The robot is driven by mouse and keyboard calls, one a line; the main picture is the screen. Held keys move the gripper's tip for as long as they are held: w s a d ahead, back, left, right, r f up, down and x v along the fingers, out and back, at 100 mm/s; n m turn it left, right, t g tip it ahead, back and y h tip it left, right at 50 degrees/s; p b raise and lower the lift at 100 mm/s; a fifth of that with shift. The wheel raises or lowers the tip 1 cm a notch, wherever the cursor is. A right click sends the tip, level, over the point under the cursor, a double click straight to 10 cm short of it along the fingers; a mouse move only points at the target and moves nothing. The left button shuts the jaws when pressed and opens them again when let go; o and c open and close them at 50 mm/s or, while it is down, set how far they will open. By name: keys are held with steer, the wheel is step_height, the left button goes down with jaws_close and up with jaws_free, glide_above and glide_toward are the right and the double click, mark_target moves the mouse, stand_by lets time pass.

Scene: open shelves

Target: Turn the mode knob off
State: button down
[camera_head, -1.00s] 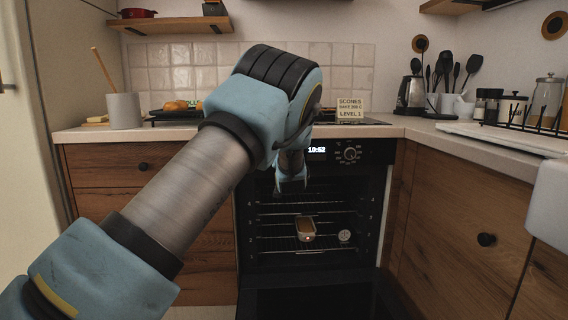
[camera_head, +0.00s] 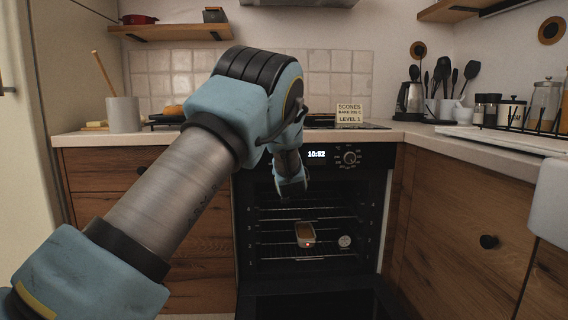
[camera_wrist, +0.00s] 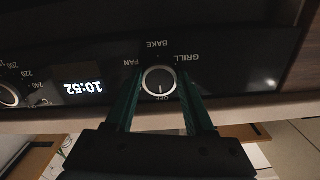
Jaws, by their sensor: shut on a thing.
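The mode knob (camera_wrist: 158,80) is round and dark with a pale rim, in the middle of the wrist view on the black oven panel. BAKE, GRILL, FAN and OFF are printed around it, upside down in this view. A short light line on its face seems to lie toward OFF, but it is small. My gripper (camera_wrist: 159,86) has a green finger on either side of the knob and is shut on it. In the head view my gripper (camera_head: 292,188) is in front of the oven (camera_head: 362,205), and my arm hides the mode knob.
A temperature knob (camera_head: 350,157) and a clock display (camera_head: 316,154) reading 10:52 are on the panel to the right. The oven door is down. A loaf tin (camera_head: 305,236) and a round white dial (camera_head: 344,241) are inside. A scones sign (camera_head: 349,114) stands on the counter.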

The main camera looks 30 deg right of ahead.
steer(key=shift+c, duration=1.3)
jaws_free()
steer(key=v, duration=1)
steer(key=shift+s+a, duration=0.2)
steer(key=shift+s, duration=0.15)
